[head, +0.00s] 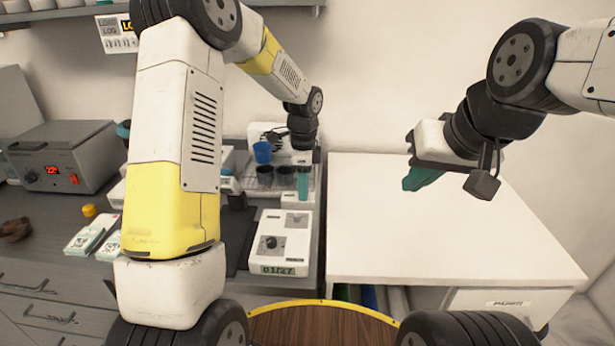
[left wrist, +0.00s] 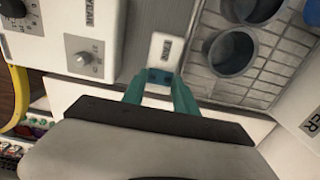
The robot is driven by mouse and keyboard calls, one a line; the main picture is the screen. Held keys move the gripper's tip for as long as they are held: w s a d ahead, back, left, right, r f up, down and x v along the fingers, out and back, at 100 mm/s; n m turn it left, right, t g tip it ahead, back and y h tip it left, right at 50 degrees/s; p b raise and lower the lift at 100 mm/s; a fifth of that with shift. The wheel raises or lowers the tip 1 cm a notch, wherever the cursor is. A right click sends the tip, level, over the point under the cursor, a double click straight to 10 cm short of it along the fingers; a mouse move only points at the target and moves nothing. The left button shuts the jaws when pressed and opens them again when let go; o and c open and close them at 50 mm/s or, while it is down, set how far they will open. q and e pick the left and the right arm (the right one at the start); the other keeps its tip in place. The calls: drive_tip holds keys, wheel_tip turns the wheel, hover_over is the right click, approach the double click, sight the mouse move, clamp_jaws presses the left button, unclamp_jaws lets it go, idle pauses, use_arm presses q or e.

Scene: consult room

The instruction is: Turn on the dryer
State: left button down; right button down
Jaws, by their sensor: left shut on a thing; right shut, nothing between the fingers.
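No label that I can read names the dryer. My left gripper (head: 303,187) points down at a small white box (head: 294,198) behind a white device with a knob (head: 284,246). In the left wrist view its teal fingers (left wrist: 160,84) are shut on a small dark blue part (left wrist: 160,76) at the end of the white box (left wrist: 165,51), whose label is hard to read. Whether that part is a switch I cannot tell. My right gripper (head: 422,178) is shut and empty above the white table.
A grey device with a red display (head: 62,157) stands at the left. A wire rack (left wrist: 265,84) with dark cups (left wrist: 231,52) is close beside my left fingers. A blue cup (head: 263,151) stands behind. The white table (head: 450,235) is clear.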

use_arm(q)
drive_tip(key=c, duration=1)
unclamp_jaws()
drive_tip(key=shift+o, duration=0.2)
wheel_tip(320, 180, up, 8)
